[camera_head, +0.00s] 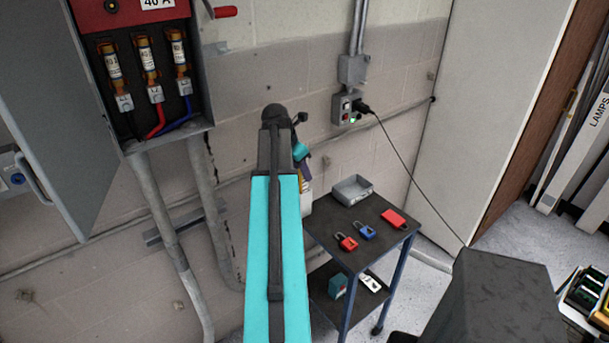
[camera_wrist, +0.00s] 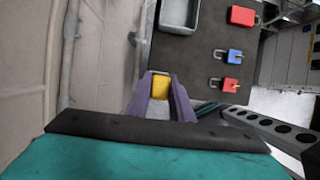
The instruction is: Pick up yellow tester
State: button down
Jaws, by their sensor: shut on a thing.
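The yellow tester (camera_wrist: 160,86) sits between the two purple fingers of my gripper (camera_wrist: 160,80) in the wrist view. The fingers are shut on it, one on each side. Most of its body is hidden by the fingers and wrist. In the head view my gripper (camera_head: 304,170) is at the left back of the cart, largely hidden behind my arm, and only a sliver of the tester shows there. I cannot tell whether the tester touches the cart top.
The cart (camera_head: 325,225) holds a grey tray (camera_head: 352,190), a red padlock (camera_head: 346,242), a blue padlock (camera_head: 364,230) and a red box (camera_head: 394,218). An open fuse box (camera_head: 150,60) hangs at the left. A black cable (camera_head: 410,175) runs from the wall socket (camera_head: 345,108).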

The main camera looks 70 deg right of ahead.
notch_tip(320, 180, up, 17)
jog(key=b, duration=0.3)
jog(key=shift+b, duration=0.4)
dwell(1.2)
notch_tip(320, 180, down, 4)
jog(key=b, duration=0.3)
jog(key=shift+w+r, duration=0.1)
jog(key=shift+r, duration=0.15)
dwell(0.4)
